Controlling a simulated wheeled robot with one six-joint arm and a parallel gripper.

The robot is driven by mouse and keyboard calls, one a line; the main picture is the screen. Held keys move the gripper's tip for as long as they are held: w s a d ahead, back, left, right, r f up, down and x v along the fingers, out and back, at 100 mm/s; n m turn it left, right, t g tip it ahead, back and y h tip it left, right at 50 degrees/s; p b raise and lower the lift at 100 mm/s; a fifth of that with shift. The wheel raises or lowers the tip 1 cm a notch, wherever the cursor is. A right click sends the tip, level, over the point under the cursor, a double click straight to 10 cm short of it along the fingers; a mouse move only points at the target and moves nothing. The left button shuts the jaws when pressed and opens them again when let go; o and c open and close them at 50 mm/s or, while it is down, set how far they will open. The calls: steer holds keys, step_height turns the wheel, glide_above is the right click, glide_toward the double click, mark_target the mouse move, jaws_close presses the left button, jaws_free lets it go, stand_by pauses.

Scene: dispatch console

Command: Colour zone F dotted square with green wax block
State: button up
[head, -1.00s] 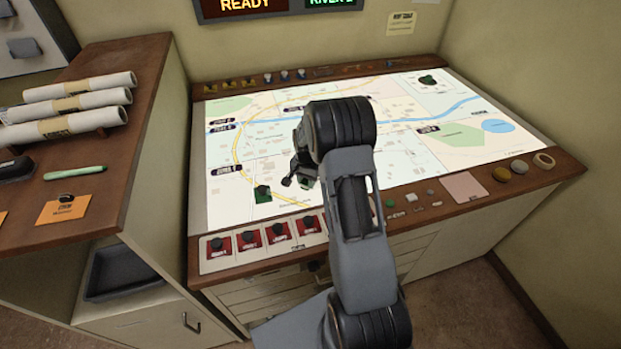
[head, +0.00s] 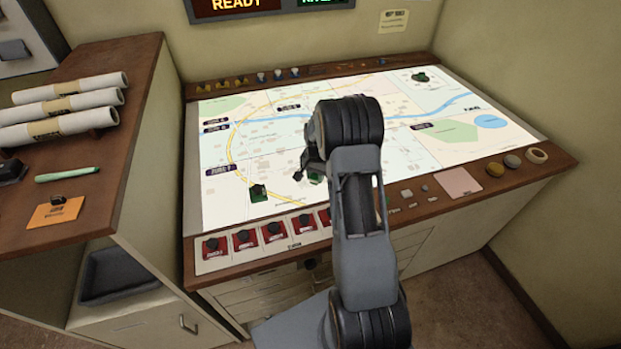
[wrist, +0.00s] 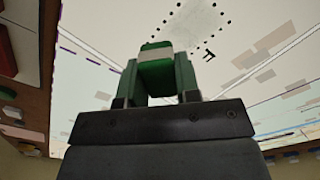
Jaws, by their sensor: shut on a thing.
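My gripper (wrist: 155,88) is shut on the green wax block (wrist: 157,72), which has a white band around it, in the wrist view. The dotted square (wrist: 228,22) lies on the map beyond the block, towards the top right. It is cut off by the frame's top edge, and a pale grey patch shows inside its dots. The block appears apart from the square; its height over the map is hard to judge. In the head view my gripper (head: 308,165) is over the lower middle of the lit map (head: 260,150). My arm hides part of the map there, and I cannot make out the dotted square.
Dark pieces on green patches stand on the map at lower left (head: 258,192) and upper right (head: 420,77). Red switches (head: 243,238) line the front edge. A pink pad (head: 459,181) and round items (head: 495,169) are at front right. Paper rolls (head: 65,101) lie on the left cabinet.

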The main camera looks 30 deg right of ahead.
mark_target(316, 175)
steer(key=shift+r+p, duration=2.25)
steer(key=shift+r, duration=1.8)
steer(key=shift+s+a+f, duration=0.1)
